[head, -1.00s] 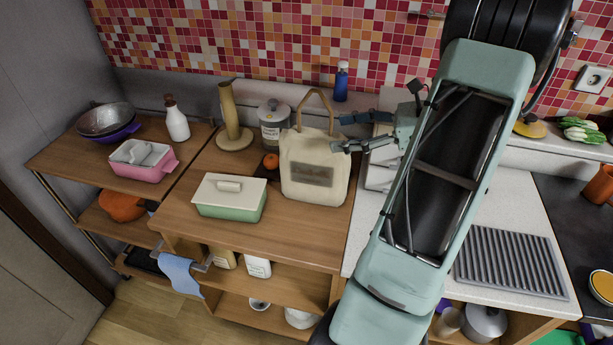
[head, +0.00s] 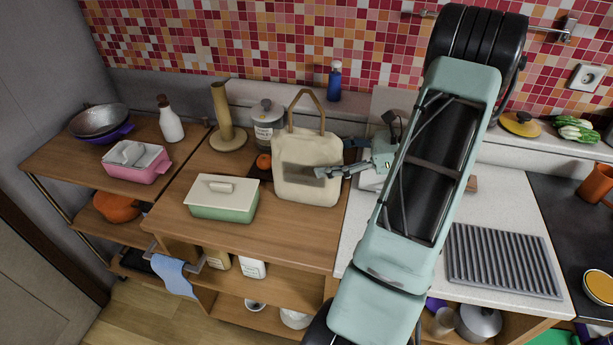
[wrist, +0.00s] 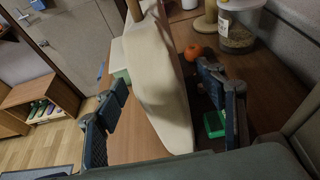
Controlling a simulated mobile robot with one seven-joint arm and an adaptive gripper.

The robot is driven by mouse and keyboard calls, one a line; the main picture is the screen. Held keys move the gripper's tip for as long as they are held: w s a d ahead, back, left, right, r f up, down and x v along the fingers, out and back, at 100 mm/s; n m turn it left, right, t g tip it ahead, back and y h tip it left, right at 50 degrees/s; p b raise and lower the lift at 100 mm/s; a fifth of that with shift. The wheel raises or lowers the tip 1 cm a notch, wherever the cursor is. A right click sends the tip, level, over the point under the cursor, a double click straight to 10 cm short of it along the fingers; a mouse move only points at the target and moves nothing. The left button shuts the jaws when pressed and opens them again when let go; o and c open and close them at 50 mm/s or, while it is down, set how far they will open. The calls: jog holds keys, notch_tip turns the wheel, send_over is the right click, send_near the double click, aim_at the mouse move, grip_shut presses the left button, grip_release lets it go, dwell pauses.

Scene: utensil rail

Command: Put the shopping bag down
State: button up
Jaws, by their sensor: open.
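The cream shopping bag (head: 306,150) with tan handles stands upright on the wooden counter (head: 270,230), in the middle of the head view. A brownish label is on its front, partly covered by a finger. My gripper (head: 335,160) is at the bag's right side, one finger in front of it and the other partly hidden behind its edge. In the wrist view, the bag (wrist: 155,85) rises between the spread fingers of my gripper (wrist: 160,90). The jaws are open; I cannot tell whether either finger touches the cloth.
A green dish with a cream lid (head: 222,197) is left of the bag. An orange (head: 264,161), a lidded jar (head: 267,122) and a paper-roll stand (head: 226,118) are behind and left. A blue bottle (head: 334,82) stands on the back ledge. Bare wood lies in front.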

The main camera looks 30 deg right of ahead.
aim_at(306, 160)
jog(key=x, duration=0.6)
jog(key=shift+w+p, duration=0.1)
jog(key=shift+p, duration=0.25)
jog(key=shift+c, duration=0.4)
grip_shut()
